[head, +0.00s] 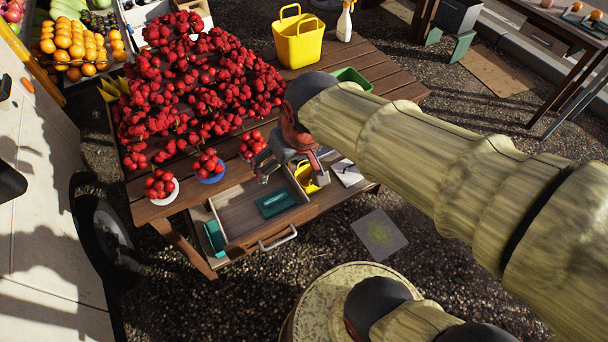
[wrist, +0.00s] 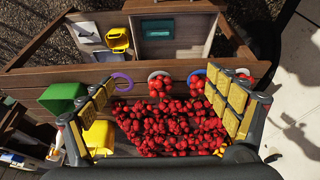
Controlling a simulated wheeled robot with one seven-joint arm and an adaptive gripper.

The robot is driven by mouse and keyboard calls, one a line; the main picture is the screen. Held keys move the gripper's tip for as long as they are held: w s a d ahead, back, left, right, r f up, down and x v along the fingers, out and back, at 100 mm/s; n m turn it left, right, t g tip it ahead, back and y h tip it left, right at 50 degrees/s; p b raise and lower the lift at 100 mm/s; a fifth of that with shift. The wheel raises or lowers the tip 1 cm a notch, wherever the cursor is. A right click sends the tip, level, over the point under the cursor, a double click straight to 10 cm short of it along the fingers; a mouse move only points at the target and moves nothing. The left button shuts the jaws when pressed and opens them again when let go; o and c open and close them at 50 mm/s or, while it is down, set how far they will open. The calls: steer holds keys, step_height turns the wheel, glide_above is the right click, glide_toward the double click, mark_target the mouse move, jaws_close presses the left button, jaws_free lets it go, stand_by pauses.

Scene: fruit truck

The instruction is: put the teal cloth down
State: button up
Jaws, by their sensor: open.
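A flat teal piece (head: 276,203), apparently the teal cloth, lies in the open wooden drawer (head: 238,212) of the fruit table. It also shows at the top of the wrist view (wrist: 157,28). A second teal item (head: 215,238) sits left of the drawer; I cannot tell for sure which is the cloth. My gripper (head: 292,174) is above the table's front edge, behind and above the drawer, pointing down. Its fingers are wide apart in the wrist view (wrist: 160,112), with nothing held between them. The teal piece is apart from the fingers.
Piled red fruit (head: 200,85) covers much of the table, with small fruit bowls (head: 211,178) along its front edge. A yellow bucket (head: 298,40) and green bin (head: 352,78) stand at the back right. A small yellow container (head: 306,178) sits right of the drawer.

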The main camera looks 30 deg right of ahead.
steer(key=s+r+t, duration=0.1)
steer(key=s+r, duration=0.3)
steer(key=s, duration=0.4)
steer(key=shift+w+a+r, duration=0.1)
steer(key=shift+c, duration=0.2)
stand_by(0.8)
